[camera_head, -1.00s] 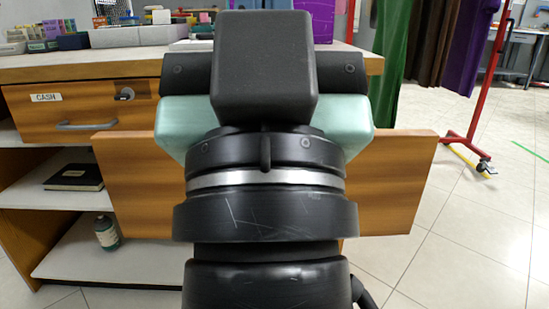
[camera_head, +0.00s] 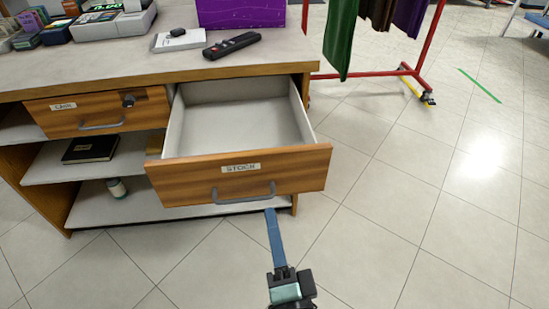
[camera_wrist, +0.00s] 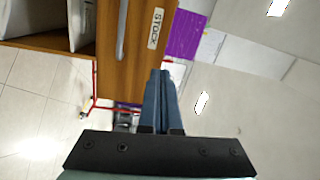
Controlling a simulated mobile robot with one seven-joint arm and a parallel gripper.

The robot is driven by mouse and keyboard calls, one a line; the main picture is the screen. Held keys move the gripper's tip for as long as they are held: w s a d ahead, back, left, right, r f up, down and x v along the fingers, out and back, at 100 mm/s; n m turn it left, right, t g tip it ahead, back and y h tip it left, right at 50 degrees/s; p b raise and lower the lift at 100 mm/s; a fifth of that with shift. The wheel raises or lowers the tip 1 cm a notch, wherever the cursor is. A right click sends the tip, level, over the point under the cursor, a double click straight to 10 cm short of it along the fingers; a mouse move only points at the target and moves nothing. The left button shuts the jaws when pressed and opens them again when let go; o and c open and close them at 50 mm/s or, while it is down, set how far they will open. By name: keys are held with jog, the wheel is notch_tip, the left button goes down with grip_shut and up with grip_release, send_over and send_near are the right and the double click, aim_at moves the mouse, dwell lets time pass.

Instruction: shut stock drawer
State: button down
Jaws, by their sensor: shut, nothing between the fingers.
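The stock drawer (camera_head: 239,176) is pulled well out of the counter, and the inside that shows is empty. Its wooden front has a "STOCK" label and a grey bar handle (camera_head: 244,193). My gripper (camera_head: 270,212) is below and just in front of the drawer front, its blue fingers together with nothing between them. In the wrist view, the closed fingers (camera_wrist: 160,75) point past the drawer front (camera_wrist: 140,50), which appears turned on its side with its label beside the fingertips. I cannot tell whether the fingertips touch the front.
The cash drawer (camera_head: 98,112) at left is shut, with a key lock. The countertop (camera_head: 140,60) holds a till, a remote (camera_head: 231,45) and a purple box (camera_head: 240,12). Open shelves below hold a black book (camera_head: 90,148). The floor at right is clear up to a red clothes rack (camera_head: 425,50).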

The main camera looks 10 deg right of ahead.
aim_at(270, 169)
jog(key=w+p, duration=0.1)
jog(key=w, duration=0.2)
jog(key=w+d+f+m+p, duration=0.1)
jog(key=w+p, duration=0.1)
jog(key=w, duration=0.2)
jog(key=w+m+g+h+p, duration=0.1)
jog(key=w, duration=0.2)
jog(key=shift+w+d+f, duration=0.2)
jog(key=shift+w+f, duration=0.2)
jog(key=shift+w, duration=0.1)
